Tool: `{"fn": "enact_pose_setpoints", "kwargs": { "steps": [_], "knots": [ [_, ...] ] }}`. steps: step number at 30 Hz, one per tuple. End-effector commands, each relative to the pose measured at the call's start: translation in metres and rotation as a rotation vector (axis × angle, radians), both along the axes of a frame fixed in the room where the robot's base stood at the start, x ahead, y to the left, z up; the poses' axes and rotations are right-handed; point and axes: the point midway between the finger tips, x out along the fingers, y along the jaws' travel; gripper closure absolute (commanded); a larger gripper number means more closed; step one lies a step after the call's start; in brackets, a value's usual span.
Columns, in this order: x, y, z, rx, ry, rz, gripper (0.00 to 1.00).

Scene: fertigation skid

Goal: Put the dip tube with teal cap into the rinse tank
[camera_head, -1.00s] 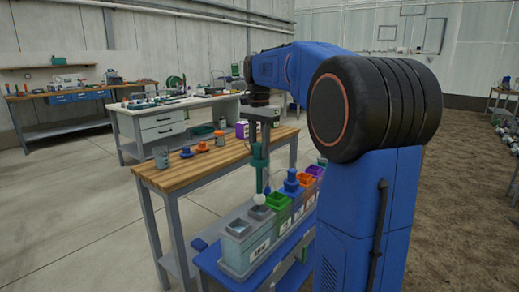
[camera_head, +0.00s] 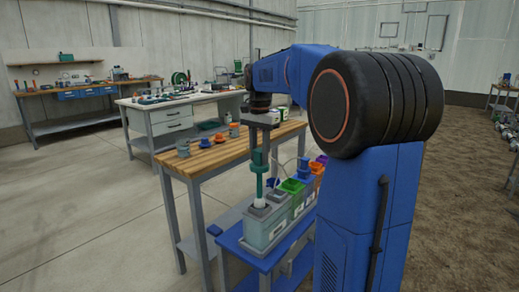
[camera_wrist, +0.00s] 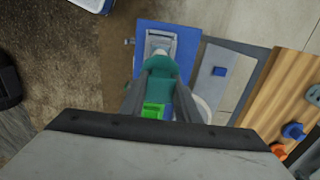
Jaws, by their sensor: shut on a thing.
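My gripper (camera_head: 259,148) is shut on the dip tube with teal cap (camera_head: 259,160). The tube hangs upright, with its pale lower end over or at the mouth of the nearest grey tank (camera_head: 263,233). Whether that end is inside the opening I cannot tell. In the wrist view the teal cap (camera_wrist: 160,66) is between my gripper's fingers (camera_wrist: 160,88) and partly covers a grey tank (camera_wrist: 160,36). Tank labels are too small to read, so I cannot confirm which is the rinse tank.
The tanks stand in a row on a blue stand (camera_head: 234,243). Green (camera_head: 293,186), blue (camera_head: 304,173), orange and purple tops lie behind the grey ones. A wooden-topped bench (camera_head: 215,155) with cups and caps stands left. A thin pale hose curves beside the tube.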

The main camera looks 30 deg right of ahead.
Motion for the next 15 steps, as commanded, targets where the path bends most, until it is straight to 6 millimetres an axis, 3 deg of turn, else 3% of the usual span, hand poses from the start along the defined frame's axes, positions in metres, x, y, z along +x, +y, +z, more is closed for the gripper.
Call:
{"fn": "enact_pose_setpoints", "kwargs": {
  "steps": [15],
  "knots": [
    [0.0,0.0,-0.042,0.001,0.001,0.0,1.0]
  ]
}}
